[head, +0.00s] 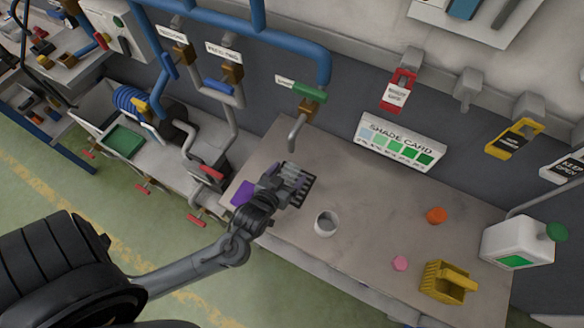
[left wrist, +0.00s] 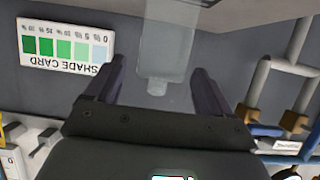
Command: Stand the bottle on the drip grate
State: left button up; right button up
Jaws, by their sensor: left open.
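The drip grate (head: 309,190) is a black slatted piece on the bench below the tap, partly hidden by my left gripper. The bottle (left wrist: 170,45) is clear and see-through. In the left wrist view, which is upside down, its neck points to the picture's bottom, so it looks upright. It shows faintly at my left gripper (head: 289,180) in the head view, at the grate; I cannot tell whether its base touches. In the wrist view the left fingers (left wrist: 157,82) are open, with a gap on each side of the bottle. My right gripper is out of view.
A white cup (head: 326,224) stands right of the grate. A purple item (head: 243,193) lies left of it. A green-handled tap (head: 300,108) hangs above.

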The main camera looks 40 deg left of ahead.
pick_arm(q)
jog(key=s+d+m+g+h, duration=0.1)
jog(key=s+d+m+g, duration=0.1)
jog(key=s+g, duration=0.2)
jog(key=s+d+r+m+g+h, duration=0.1)
jog(key=s+g, duration=0.4)
jog(key=s, duration=0.5)
jog(key=d+m+h, duration=0.1)
jog(key=d+m, duration=0.1)
jog(key=shift+s+d+h, duration=0.25)
jog(key=shift+d+h, duration=0.05)
jog(key=shift+d, duration=0.05)
jog(key=shift+r, duration=0.2)
notch_tip(320, 180, up, 19)
jog(key=p, duration=1.9)
jog(key=shift+r+p, duration=0.15)
jog(key=shift+p, duration=0.2)
